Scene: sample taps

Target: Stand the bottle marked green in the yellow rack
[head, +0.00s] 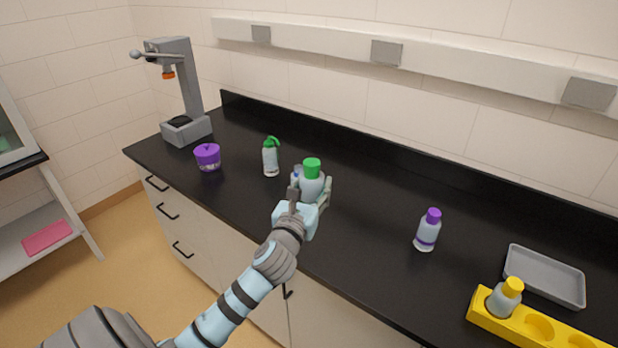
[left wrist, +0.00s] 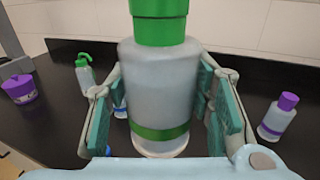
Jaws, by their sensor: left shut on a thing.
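The bottle marked green (head: 312,184) has a green cap and a clear grey body. In the left wrist view the green bottle (left wrist: 158,85) shows a green band low on its body and looks upright. My left gripper (head: 309,194) is shut on it, with one finger on each side. I cannot tell whether its base touches the counter. The yellow rack (head: 497,328) is at the lower right, partly cut off by the frame edge. A yellow-capped bottle (head: 504,299) stands in its left hole; the holes seen to the right are empty. My right gripper is out of view.
A purple-capped bottle (head: 427,230) stands between my left gripper and the rack. A grey tray (head: 545,276) lies behind the rack. A green-topped spray bottle (head: 270,158), purple jar (head: 208,157) and grey stand (head: 187,100) are left. A partly hidden blue-marked item is behind the gripper.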

